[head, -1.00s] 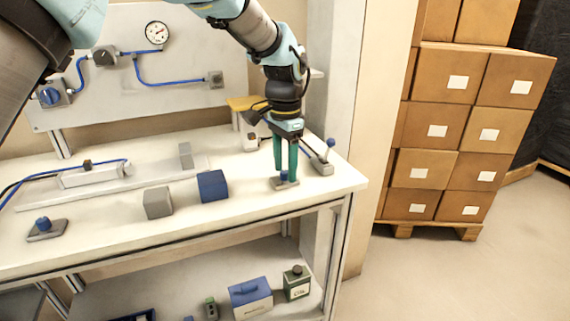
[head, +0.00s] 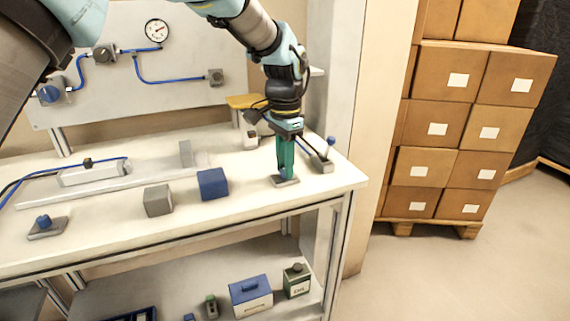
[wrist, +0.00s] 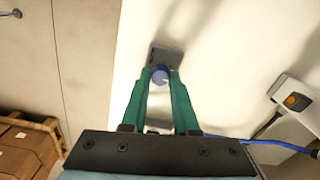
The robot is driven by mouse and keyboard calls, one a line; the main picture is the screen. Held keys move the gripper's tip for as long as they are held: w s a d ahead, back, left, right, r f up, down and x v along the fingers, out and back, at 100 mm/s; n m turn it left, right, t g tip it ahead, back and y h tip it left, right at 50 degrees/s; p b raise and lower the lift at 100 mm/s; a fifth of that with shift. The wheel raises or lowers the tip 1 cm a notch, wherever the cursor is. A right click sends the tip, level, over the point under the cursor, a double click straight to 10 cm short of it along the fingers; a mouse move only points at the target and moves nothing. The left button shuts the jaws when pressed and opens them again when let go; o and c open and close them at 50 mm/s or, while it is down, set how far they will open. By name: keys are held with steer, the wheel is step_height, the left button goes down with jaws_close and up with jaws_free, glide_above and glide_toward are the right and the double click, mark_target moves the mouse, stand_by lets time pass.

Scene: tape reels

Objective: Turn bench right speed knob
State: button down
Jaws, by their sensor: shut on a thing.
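The right speed knob (wrist: 160,74) is a small blue knob on a grey base plate (head: 285,181) near the right front corner of the bench (head: 110,238). My gripper (head: 285,174) points down over it, with its green fingers on either side of the knob. In the wrist view, the fingertips (wrist: 161,80) are shut on the knob, which shows a pale mark on top. In the head view the fingers hide most of the knob. A similar blue knob (head: 44,221) on a grey plate sits at the bench's left front.
A lever with a blue ball (head: 331,141) stands close to the right of my gripper. A blue block (head: 212,184) and a grey block (head: 158,200) lie to the left. Stacked cartons (head: 450,120) stand right of the bench.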

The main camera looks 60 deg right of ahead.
steer(key=shift+n, duration=0.3)
steer(key=n+p, duration=0.1)
steer(key=n, duration=0.2)
steer(key=shift+r+n+p, duration=0.1)
steer(key=shift+n+p, duration=0.2)
steer(key=n+p, duration=0.1)
steer(key=n, duration=0.4)
steer(key=n+p, duration=0.1)
steer(key=n, duration=0.4)
steer(key=shift+n+p, duration=0.5)
steer(key=shift+n, duration=1.6)
steer(key=c, duration=0.7)
jaws_free()
